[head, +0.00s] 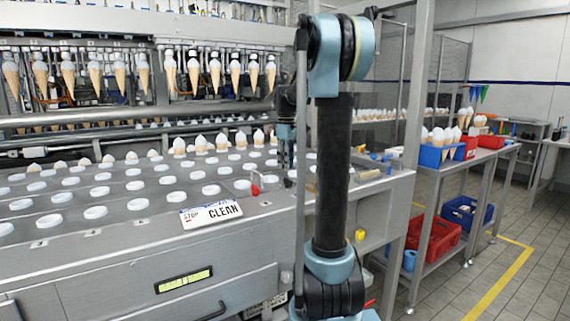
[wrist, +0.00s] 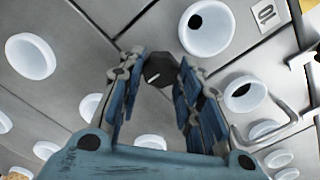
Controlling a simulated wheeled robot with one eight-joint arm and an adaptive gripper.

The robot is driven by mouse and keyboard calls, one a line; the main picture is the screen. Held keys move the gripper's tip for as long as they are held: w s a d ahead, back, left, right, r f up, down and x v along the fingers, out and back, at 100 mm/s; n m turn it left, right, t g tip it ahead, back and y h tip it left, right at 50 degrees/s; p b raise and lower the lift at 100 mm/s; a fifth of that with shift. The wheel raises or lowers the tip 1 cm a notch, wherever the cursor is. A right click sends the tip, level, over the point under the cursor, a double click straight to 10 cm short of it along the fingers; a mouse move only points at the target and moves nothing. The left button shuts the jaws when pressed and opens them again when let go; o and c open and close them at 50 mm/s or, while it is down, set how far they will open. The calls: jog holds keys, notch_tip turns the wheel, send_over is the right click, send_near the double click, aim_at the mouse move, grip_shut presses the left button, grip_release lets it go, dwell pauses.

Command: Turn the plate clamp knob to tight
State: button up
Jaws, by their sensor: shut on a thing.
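The plate clamp knob (wrist: 159,70) is a small dark, faceted knob with a pale mark on its top, set on the grey metal plate (wrist: 110,75) in the wrist view. My gripper (wrist: 160,64) has its two blue-padded fingers on either side of the knob, shut on it near the fingertips. In the head view my gripper (head: 286,158) points down over the plate's right side, left of my upright arm. The knob cannot be made out there.
White round cups (wrist: 207,29) surround the knob, and a bent metal handle (wrist: 285,112) lies to its right. In the head view a red-tipped lever (head: 255,189) and a "STOP CLEAN" sign (head: 210,213) are near the front edge. Cones (head: 95,72) hang behind.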

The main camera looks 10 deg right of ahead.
jog(key=m, duration=0.4)
jog(key=shift+w+d, duration=0.1)
jog(key=m, duration=0.4)
jog(key=shift+m, duration=0.3)
jog(key=m, duration=0.4)
jog(key=shift+d+m, duration=0.1)
jog(key=shift+m, duration=0.2)
jog(key=m, duration=0.4)
jog(key=shift+m, duration=0.3)
jog(key=o, duration=1.1)
jog(key=shift+c, duration=0.2)
